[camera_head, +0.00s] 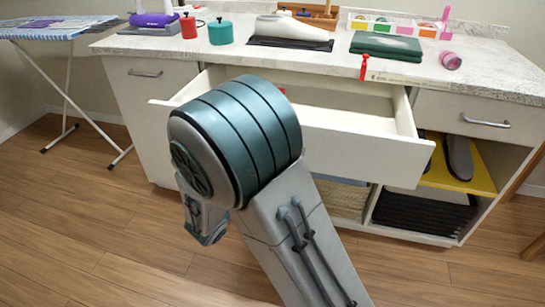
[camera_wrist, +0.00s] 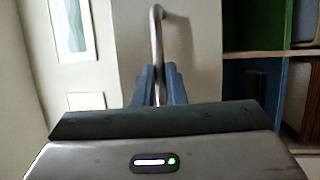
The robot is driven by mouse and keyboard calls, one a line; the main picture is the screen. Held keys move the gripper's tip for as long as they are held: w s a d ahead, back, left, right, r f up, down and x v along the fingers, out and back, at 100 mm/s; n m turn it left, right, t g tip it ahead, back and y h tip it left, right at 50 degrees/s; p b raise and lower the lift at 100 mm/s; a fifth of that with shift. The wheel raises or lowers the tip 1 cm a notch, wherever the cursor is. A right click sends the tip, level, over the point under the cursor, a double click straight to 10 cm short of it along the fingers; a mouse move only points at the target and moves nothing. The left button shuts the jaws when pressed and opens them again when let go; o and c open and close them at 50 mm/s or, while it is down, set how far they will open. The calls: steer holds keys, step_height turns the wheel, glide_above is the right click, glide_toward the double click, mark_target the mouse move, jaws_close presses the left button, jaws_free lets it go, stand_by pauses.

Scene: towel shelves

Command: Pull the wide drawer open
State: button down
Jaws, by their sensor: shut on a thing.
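The wide drawer (camera_head: 370,145) is a white drawer in the middle of the cabinet. It stands well pulled out, with its inside showing; a small red thing lies near its back left. My arm covers part of its front and hides its handle in the head view. In the wrist view my gripper (camera_wrist: 158,75) is shut on a metal bar handle (camera_wrist: 156,35), which runs between the two blue-grey fingers against a pale front (camera_wrist: 190,50). My gripper's fingers are hidden behind my arm in the head view.
The marbled countertop (camera_head: 340,62) carries a white iron-like object (camera_head: 290,27), dark green folded cloth (camera_head: 386,44), pots and a pink roll (camera_head: 450,60). A closed drawer (camera_head: 485,115) and open shelves are at right. An ironing board (camera_head: 55,27) stands left. Wooden floor in front is clear.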

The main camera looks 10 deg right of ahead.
steer(key=shift+s, duration=0.3)
steer(key=c, duration=1.5)
jaws_free()
steer(key=shift+a, duration=0.1)
steer(key=p+v, duration=0.1)
steer(key=v, duration=1.2)
steer(key=shift+s+a+f, duration=0.1)
steer(key=shift+s+a, duration=0.15)
steer(key=shift+s, duration=0.05)
